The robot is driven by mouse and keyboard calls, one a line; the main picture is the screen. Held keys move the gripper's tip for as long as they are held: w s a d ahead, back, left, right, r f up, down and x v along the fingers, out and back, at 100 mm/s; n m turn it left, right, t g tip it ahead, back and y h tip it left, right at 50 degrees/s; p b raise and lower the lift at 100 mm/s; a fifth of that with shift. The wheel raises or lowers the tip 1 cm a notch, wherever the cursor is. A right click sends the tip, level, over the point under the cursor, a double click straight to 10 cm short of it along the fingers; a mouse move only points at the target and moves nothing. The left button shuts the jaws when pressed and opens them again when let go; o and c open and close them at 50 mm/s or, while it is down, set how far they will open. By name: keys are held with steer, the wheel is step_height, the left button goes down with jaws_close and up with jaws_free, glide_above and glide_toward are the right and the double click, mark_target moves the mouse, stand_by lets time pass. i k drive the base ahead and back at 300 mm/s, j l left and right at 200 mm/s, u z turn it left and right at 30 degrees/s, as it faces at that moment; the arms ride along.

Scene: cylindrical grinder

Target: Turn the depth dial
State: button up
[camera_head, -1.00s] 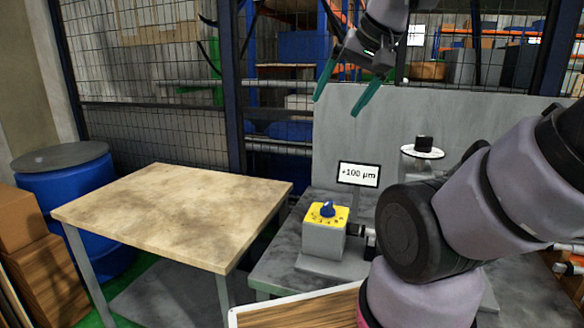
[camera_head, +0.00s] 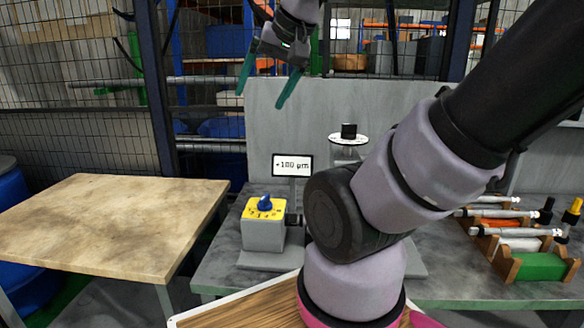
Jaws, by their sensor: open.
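A black knob on a white marked disc (camera_head: 349,138) stands on a grey post behind my arm. A blue pointer knob (camera_head: 264,202) sits on a yellow marked plate atop a grey block (camera_head: 262,235) on the grey bench. I cannot tell for sure which of the two is the depth dial. A small display (camera_head: 292,165) between them reads about +100 µm. My gripper (camera_head: 261,100) is open and empty, its green fingers pointing down, up and left of the white disc and above the display. It touches neither knob.
A wooden-topped table (camera_head: 110,225) stands left of the bench. At right, wooden racks (camera_head: 515,268) hold several pale cylindrical parts and a green block. A grey panel (camera_head: 400,105) stands behind the bench. My arm hides the bench's middle.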

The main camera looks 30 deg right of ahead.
mark_target(349, 133)
steer(key=z, duration=1.05)
